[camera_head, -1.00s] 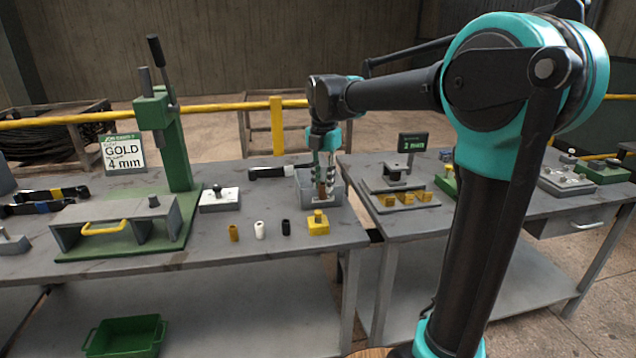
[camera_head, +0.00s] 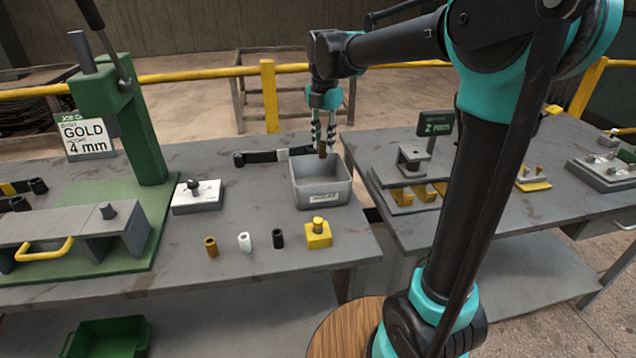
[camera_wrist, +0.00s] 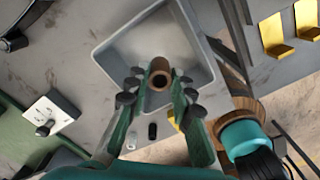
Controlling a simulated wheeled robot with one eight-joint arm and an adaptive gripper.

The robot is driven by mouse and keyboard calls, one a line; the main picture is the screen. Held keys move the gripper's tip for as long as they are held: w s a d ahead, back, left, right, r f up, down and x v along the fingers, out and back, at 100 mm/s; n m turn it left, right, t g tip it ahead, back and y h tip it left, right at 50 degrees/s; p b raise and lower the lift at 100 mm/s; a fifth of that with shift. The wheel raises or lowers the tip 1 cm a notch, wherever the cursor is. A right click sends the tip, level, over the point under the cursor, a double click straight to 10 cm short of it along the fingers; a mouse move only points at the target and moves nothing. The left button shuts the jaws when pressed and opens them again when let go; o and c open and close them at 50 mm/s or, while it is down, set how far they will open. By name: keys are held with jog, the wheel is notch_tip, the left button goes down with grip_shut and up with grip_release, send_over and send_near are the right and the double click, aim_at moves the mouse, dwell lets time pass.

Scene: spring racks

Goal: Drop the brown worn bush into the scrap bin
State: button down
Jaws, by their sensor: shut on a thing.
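The brown worn bush (camera_wrist: 159,76) is a short hollow cylinder held between my gripper's fingertips; it also shows in the head view (camera_head: 322,150). My gripper (camera_wrist: 158,84) is shut on it. In the head view my gripper (camera_head: 323,146) points down over the back part of the scrap bin. The scrap bin (camera_head: 323,195) is a grey open-topped box with a small white label on its front, on the left bench. In the wrist view the bin (camera_wrist: 119,82) lies below the bush, and its visible floor is empty.
A green press (camera_head: 120,130) stands at left. A second bench (camera_head: 385,225) stands right.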

jog(key=shift+f, duration=2.2)
jog(key=c, duration=1.2)
grip_release()
notch_tip(320, 180, up, 12)
send_over(323, 153)
jog(key=w, duration=0.1)
jog(key=shift+w, duration=0.1)
